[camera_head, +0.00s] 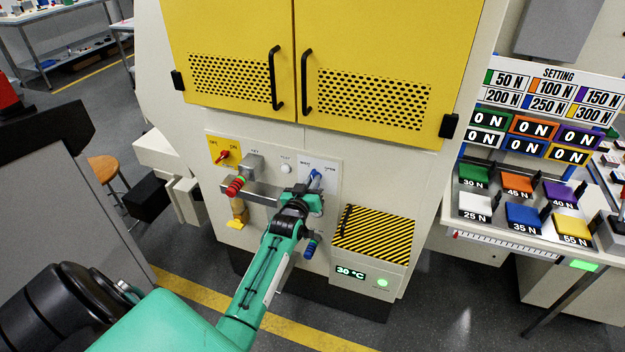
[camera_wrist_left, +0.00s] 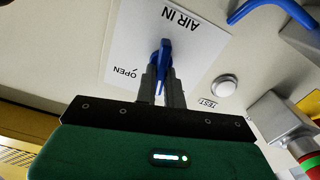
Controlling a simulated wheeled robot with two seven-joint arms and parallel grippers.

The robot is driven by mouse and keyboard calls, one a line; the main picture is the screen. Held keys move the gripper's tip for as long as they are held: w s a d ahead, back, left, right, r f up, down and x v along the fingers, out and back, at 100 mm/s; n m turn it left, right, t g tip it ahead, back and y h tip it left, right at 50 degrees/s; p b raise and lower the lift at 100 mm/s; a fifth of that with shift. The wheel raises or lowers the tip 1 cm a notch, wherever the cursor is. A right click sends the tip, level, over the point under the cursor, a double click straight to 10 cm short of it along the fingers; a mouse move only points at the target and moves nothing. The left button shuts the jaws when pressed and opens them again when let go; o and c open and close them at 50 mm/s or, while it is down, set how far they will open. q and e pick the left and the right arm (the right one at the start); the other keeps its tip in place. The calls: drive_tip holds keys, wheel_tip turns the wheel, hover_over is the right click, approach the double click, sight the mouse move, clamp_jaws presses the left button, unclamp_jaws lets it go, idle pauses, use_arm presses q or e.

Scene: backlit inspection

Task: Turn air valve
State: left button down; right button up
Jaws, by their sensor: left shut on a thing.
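The air valve has a blue handle (camera_head: 315,178) on a white plate (camera_head: 328,184) on the machine's front panel. In the left wrist view the plate (camera_wrist_left: 205,55) reads "AIR IN" and "OPEN", upside down. There the blue handle (camera_wrist_left: 163,52) stands between the two grey fingers of my left gripper (camera_wrist_left: 162,88), which is shut on it. In the head view my left gripper (camera_head: 312,190) reaches the valve from below and hides part of it. The handle's exact angle relative to the OPEN mark is hard to tell. My right gripper is not in view.
Left of the valve are a round test button (camera_head: 286,169), a red-and-green connector (camera_head: 235,186) on a grey block and a red switch (camera_head: 222,155) on a yellow plate. A striped box (camera_head: 373,233) sits at right, above a "30 °C" display (camera_head: 351,272). Yellow doors (camera_head: 372,50) are above.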

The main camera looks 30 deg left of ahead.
use_arm(q)
drive_tip(key=n, duration=0.3)
drive_tip(key=n+p, duration=0.1)
drive_tip(key=n, duration=0.2)
drive_tip(key=shift+a+f, duration=0.15)
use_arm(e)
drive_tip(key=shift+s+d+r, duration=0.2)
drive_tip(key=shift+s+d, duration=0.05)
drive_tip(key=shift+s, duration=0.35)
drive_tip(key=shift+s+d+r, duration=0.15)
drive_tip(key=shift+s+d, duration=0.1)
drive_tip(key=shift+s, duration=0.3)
use_arm(q)
drive_tip(key=c, duration=1.5)
unclamp_jaws()
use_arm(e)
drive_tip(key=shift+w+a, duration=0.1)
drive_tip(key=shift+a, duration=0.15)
use_arm(q)
drive_tip(key=shift+s, duration=0.15)
